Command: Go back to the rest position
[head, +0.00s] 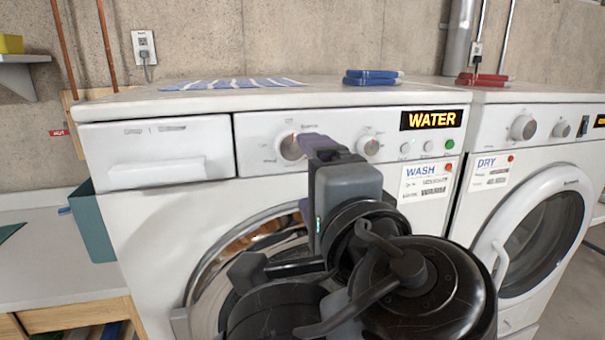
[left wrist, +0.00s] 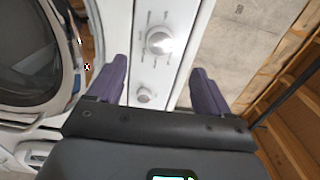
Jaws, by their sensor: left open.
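My left gripper (head: 318,148) is in front of the white washer (head: 180,198), near its control panel. It is open, with its two purple fingers apart and nothing held between them in the left wrist view (left wrist: 160,74). A large dial (left wrist: 158,40) and a small dial (left wrist: 145,95) show between and beyond the fingers there. In the head view, the washer's left dial (head: 290,146) and right dial (head: 368,145) are close to the fingertips; contact cannot be told. My left arm hides much of the washer door (head: 205,272). My right gripper is not in view.
The dryer (head: 484,140), with a round door (head: 578,195), stands right of the washer. A striped cloth (head: 232,84), blue items (head: 372,76) and red items (head: 482,79) lie on top. A teal bin (head: 92,225) and a counter (head: 45,275) are at the left. The display reads "WATER".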

